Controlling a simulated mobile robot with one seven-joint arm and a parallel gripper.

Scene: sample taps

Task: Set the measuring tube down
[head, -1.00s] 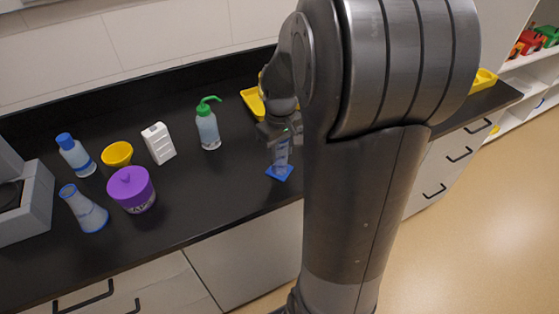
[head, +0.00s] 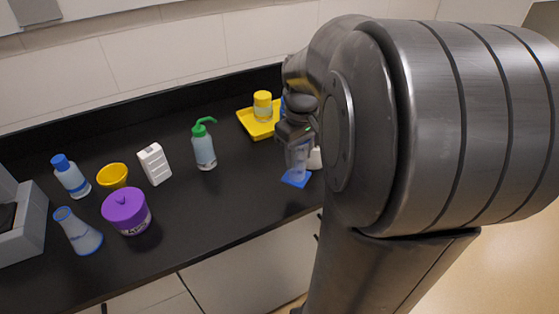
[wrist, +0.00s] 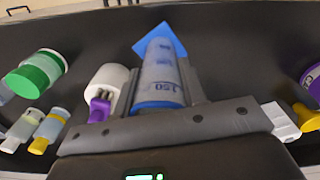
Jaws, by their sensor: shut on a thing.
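The measuring tube is clear with blue markings and a flat blue base (head: 296,179). It stands about upright near the counter's front edge in the head view. My gripper (head: 297,150) is shut around its upper body. In the wrist view the tube (wrist: 162,62) lies between my two fingers, with its blue rim toward me and its blue base (wrist: 170,38) at the far end. The base is on or just above the black counter; I cannot tell which. My arm hides the counter to the right.
A white item (head: 315,158) stands close beside the tube. Behind is a yellow tray (head: 245,118) with a yellow-lidded jar (head: 263,106). A green-topped wash bottle (head: 204,150) stands to the left. The black counter (head: 235,195) between bottle and tube is clear.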

